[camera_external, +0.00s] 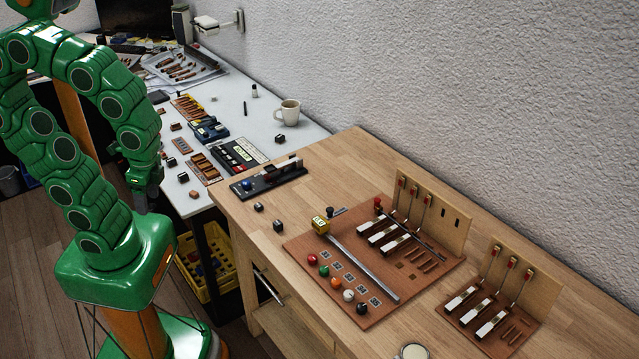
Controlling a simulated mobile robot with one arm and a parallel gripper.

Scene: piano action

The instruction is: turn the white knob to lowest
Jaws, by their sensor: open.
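The white knob (348,295) is a small round ball in a row of coloured knobs on the front edge of a reddish-brown board (300,238). It sits between an orange knob (335,283) and a black knob (361,308). Its exact setting is too small to read. My gripper (148,198) hangs at the end of my green arm at the left, beyond the wooden bench's left end. It is open, far from the white knob, and touches no knob. Its fingers are dark and partly hard to make out.
A red knob (311,260) and a green knob (323,271) complete the row. Piano key mechanisms (385,235) stand further back. Small dark cubes (279,226) lie on the wooden bench (340,160).

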